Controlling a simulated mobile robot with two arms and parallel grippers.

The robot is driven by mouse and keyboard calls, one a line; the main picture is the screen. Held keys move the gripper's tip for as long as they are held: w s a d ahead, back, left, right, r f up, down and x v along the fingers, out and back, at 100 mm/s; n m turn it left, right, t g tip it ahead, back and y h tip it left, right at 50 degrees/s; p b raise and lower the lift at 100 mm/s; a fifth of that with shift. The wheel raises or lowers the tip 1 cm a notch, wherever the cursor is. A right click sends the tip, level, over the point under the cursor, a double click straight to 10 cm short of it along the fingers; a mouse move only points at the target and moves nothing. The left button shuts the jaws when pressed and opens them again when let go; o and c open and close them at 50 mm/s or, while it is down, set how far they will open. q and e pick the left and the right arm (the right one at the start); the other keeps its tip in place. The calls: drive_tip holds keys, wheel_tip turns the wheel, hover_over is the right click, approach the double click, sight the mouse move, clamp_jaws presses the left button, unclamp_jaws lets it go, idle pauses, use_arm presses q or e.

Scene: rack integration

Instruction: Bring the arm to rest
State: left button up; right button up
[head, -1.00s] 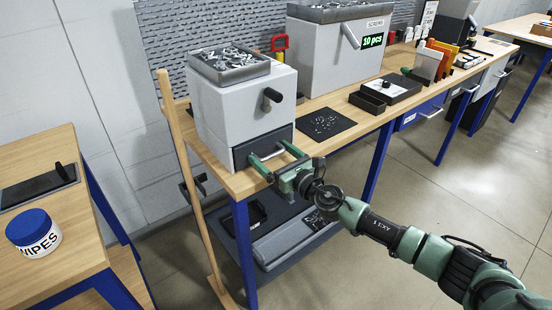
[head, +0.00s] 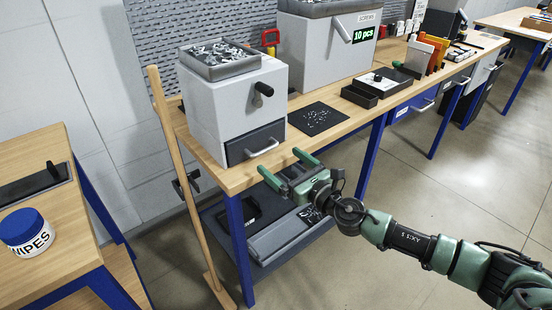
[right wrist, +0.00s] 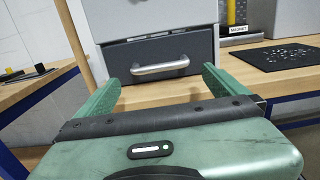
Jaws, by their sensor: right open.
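My right gripper (head: 283,168) is open and empty in the head view, just in front of the workbench edge. Its two green fingers are spread apart and also show in the right wrist view (right wrist: 160,88). Ahead of it is a grey dispenser box (head: 205,110) with a closed dark drawer (head: 240,142) and a silver handle (head: 262,149). The fingers stand clear of the handle, which also shows between them in the right wrist view (right wrist: 160,67). My left gripper is not in view.
A wooden pole (head: 175,160) leans at the bench's left end. A wipes tub (head: 27,232) stands on the left table. Floor at the right is open.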

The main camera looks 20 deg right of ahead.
drive_tip(key=shift+s, duration=0.1)
idle(0.3)
drive_tip(key=d+f+m+g+h, duration=0.1)
drive_tip(key=d+f+m+h, duration=0.15)
drive_tip(key=f+m, duration=0.45)
drive_tip(key=d+f+m+g+h, duration=0.1)
drive_tip(key=d+f+m+h, duration=0.2)
drive_tip(key=f, duration=0.7)
drive_tip(key=s+d+f+m+g+h, duration=0.1)
drive_tip(key=s+d+f+m+g, duration=0.15)
drive_tip(key=s+f+m, duration=0.65)
drive_tip(key=s+d+f+m+g, duration=0.2)
drive_tip(key=s+f+g, duration=0.15)
drive_tip(key=f, duration=0.95)
drive_tip(key=s+a+f+m+g, duration=0.1)
drive_tip(key=s+f+m+g, duration=0.1)
drive_tip(key=s+f+m, duration=0.65)
drive_tip(key=s+a+f+m+g, duration=0.15)
drive_tip(key=s+f, duration=0.45)
drive_tip(key=s, duration=0.7)
drive_tip(key=s+a+f+m+g, duration=0.1)
drive_tip(key=s+a+f+m, duration=0.1)
drive_tip(key=s, duration=0.5)
drive_tip(key=s+a+f+m+g, duration=0.2)
drive_tip(key=s, duration=0.5)
drive_tip(key=s+a+f+m+g, duration=0.1)
drive_tip(key=s+a+f+m, duration=0.1)
drive_tip(key=s, duration=0.5)
drive_tip(key=shift+s+m, duration=0.15)
drive_tip(key=shift+m, duration=0.15)
